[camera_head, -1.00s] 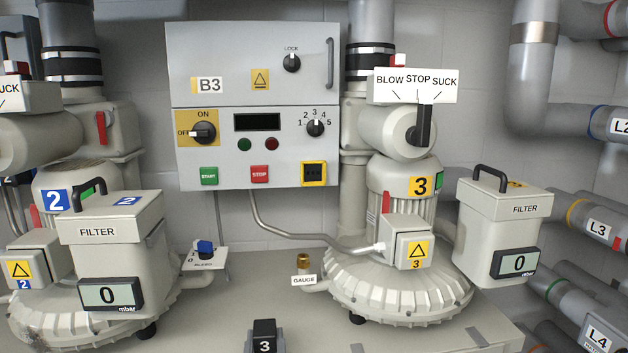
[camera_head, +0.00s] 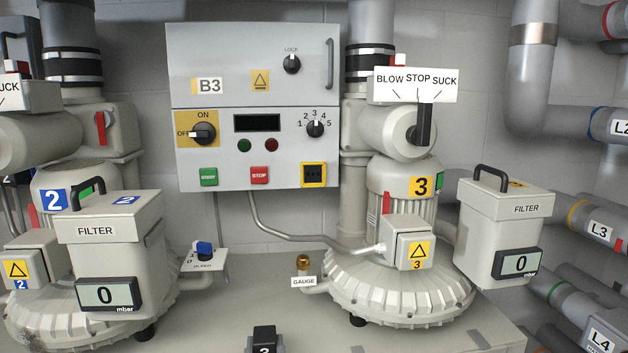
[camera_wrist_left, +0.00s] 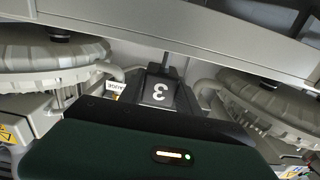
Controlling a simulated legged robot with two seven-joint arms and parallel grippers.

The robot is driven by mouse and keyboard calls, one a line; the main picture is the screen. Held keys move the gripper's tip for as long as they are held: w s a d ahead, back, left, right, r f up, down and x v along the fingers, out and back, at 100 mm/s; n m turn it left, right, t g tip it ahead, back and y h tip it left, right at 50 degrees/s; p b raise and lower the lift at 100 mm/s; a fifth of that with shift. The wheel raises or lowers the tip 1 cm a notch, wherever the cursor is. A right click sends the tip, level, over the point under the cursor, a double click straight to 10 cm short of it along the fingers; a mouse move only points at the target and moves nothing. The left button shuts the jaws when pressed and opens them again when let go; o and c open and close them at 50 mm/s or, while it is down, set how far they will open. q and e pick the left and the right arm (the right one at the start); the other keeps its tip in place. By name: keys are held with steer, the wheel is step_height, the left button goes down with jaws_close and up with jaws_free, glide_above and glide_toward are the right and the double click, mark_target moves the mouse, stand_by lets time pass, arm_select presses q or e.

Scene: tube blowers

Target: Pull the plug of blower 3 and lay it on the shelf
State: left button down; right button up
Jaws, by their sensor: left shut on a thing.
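The plug of blower 3 is a black block marked 3 (camera_head: 264,342) at the bottom edge of the head view, partly cut off. In the left wrist view the plug (camera_wrist_left: 158,92) shows its 3 upside down, just beyond a dark green housing. My left gripper (camera_wrist_left: 160,104) is shut on the plug; its fingertips are mostly hidden. Blower 3 (camera_head: 400,290) stands behind, with a yellow 3 label on its motor. My right gripper is in neither view.
The grey shelf top (camera_head: 225,315) is bare between the blowers. Blower 2's filter box (camera_head: 110,245) stands left, and another filter box (camera_head: 500,235) right. A brass-topped gauge port (camera_head: 303,265) and a blue-knob switch (camera_head: 204,250) stand nearby. Control box B3 (camera_head: 250,100) hangs behind.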

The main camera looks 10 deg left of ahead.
arm_select(q)
steer(key=shift+f+b, duration=1.15)
steer(key=shift+f, duration=0.2)
stand_by(0.4)
stand_by(0.3)
steer(key=c, duration=0.8)
jaws_free()
steer(key=shift+o, duration=0.2)
steer(key=shift+f, duration=0.1)
